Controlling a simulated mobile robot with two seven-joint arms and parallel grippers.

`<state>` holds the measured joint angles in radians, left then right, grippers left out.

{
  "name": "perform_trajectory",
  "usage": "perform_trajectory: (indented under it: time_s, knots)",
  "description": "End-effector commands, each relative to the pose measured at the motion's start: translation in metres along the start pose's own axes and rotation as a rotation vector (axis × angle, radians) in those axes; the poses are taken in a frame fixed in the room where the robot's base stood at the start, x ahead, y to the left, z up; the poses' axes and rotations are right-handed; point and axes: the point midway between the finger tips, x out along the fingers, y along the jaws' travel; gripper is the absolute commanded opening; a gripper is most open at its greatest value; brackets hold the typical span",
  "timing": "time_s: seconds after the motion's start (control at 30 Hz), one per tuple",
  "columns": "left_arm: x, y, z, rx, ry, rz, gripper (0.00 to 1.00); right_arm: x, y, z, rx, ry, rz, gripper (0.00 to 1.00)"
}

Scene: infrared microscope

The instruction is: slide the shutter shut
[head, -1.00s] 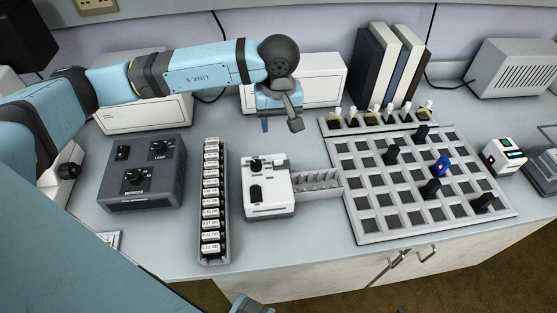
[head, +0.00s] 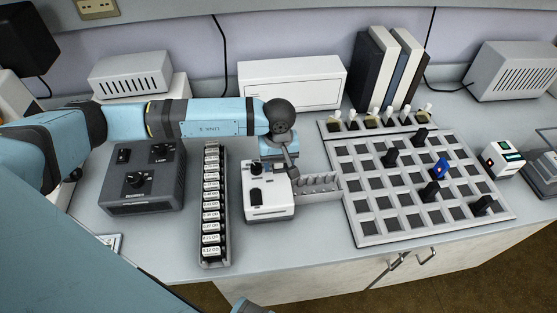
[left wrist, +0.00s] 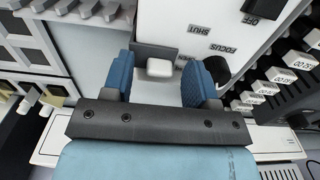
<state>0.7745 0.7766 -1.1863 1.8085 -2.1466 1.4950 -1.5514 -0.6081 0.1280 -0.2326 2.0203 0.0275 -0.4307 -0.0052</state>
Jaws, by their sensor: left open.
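The white microscope box (head: 268,208) stands on the bench with dark controls on its top. My left gripper (head: 279,158) is over its back right part, pointing down. In the left wrist view, a small white block (left wrist: 160,68), which looks like the shutter knob, sits by a dark grey plate on the box. The open left gripper (left wrist: 158,82) has one blue finger on each side of this block, with gaps showing on both sides. Labels SHUT, FOCUS and OFF are printed on the box to the right of the block. My right gripper is not seen.
A narrow slotted holder (head: 318,188) joins the box's right side, near a large grid tray (head: 375,237) with several dark pieces. A rack of labelled items (head: 213,259) stands left of the box, then a dark lamp unit (head: 143,187). Bench front is clear.

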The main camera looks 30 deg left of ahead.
Motion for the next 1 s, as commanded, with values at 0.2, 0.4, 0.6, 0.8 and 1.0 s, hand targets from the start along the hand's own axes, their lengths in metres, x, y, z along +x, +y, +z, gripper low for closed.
perform_trajectory:
  time_s: [0.2,0.4,0.6,0.8,1.0]
  knots:
    - [0.0,0.0,0.0,0.0,0.0,0.0,0.35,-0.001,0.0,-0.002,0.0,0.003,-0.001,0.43]
    - [0.0,0.0,0.0,0.0,0.0,0.0,0.0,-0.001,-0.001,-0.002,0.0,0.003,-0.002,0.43]
    - [0.0,0.001,0.01,0.001,0.0,0.001,0.0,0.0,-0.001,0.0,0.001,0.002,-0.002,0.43]
    - [0.0,0.001,0.039,0.002,0.001,0.002,0.0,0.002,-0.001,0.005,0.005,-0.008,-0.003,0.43]
    - [-0.001,0.0,0.041,0.001,-0.002,0.001,0.0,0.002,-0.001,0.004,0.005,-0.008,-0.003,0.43]
